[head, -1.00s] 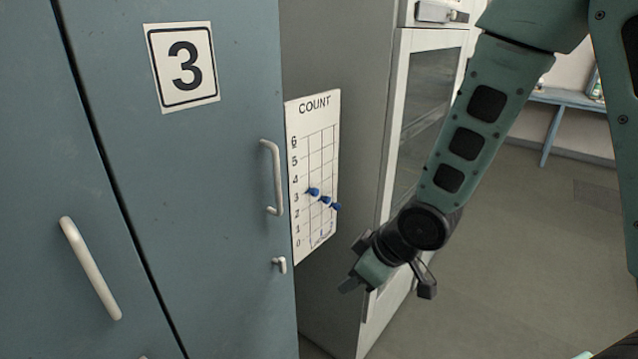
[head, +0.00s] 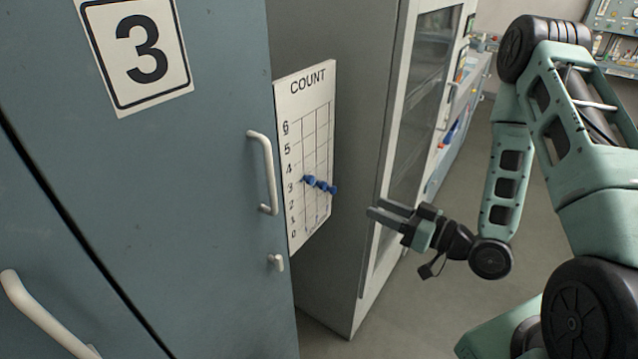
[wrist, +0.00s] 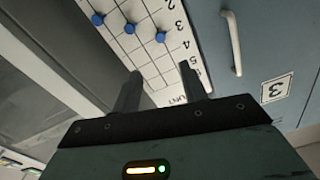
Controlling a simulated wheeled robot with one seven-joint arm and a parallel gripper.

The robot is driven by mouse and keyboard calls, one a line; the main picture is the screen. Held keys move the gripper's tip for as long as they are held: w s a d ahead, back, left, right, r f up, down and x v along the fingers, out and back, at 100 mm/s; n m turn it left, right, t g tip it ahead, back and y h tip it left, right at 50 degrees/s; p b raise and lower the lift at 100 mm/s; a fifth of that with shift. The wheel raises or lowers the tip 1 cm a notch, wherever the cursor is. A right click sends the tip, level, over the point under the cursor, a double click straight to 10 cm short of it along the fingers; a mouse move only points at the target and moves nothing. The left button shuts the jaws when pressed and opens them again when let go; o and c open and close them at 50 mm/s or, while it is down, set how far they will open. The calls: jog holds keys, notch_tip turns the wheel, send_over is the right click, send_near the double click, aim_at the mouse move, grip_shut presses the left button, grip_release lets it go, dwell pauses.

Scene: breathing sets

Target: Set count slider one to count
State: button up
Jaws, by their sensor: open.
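The white COUNT board (head: 312,112) is on the side of the blue cabinet, with a scale from 0 to 6. Several thin vertical lines cross its grid. The knobs also show in the wrist view, with the one nearest the numbers (wrist: 160,37) on the right. The labels under the columns are too small to read. My gripper (head: 376,212) is open and empty, right of the board, apart from the knobs and pointing towards it.
The blue cabinet (head: 215,230) bears a 3 sign (head: 137,45) and a pale handle (head: 265,172) just left of the board. A glass-fronted white cabinet (head: 415,125) stands behind my gripper. The grey floor (head: 430,310) is clear.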

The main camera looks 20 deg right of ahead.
jog(key=b, duration=0.5)
send_near(313, 181)
jog(key=p+x, duration=0.3)
jog(key=x, duration=0.4)
jog(key=shift+w+a, duration=0.3)
jog(key=shift+w, duration=0.1)
